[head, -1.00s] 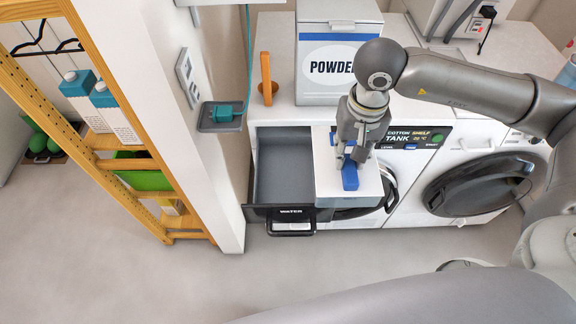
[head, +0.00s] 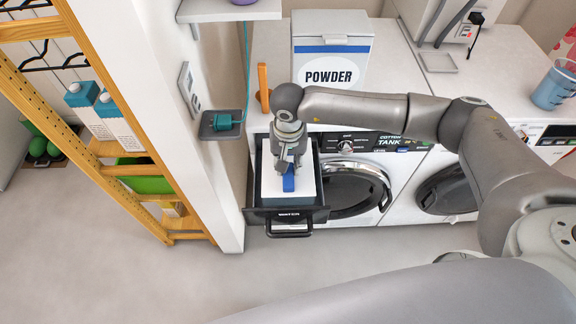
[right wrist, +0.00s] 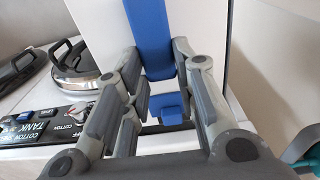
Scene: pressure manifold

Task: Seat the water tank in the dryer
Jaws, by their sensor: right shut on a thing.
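The water tank (head: 306,187) is a white box with a blue handle (head: 289,183) on top. It is over or in the dark open drawer (head: 259,214) marked WATER on the dryer (head: 340,150); how deep it sits I cannot tell. My right gripper (head: 288,168) is above the tank, shut on its blue handle. In the right wrist view the fingers (right wrist: 160,115) straddle the blue handle (right wrist: 152,40), with the tank's white top (right wrist: 200,30) behind. My left gripper is not in view.
A POWDER box (head: 330,75) stands on the worktop behind. A second machine with a dark round door (head: 447,190) is to the right. A white wall post (head: 170,100) and a wooden shelf (head: 100,120) stand close on the left. A blue jug (head: 553,85) is at far right.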

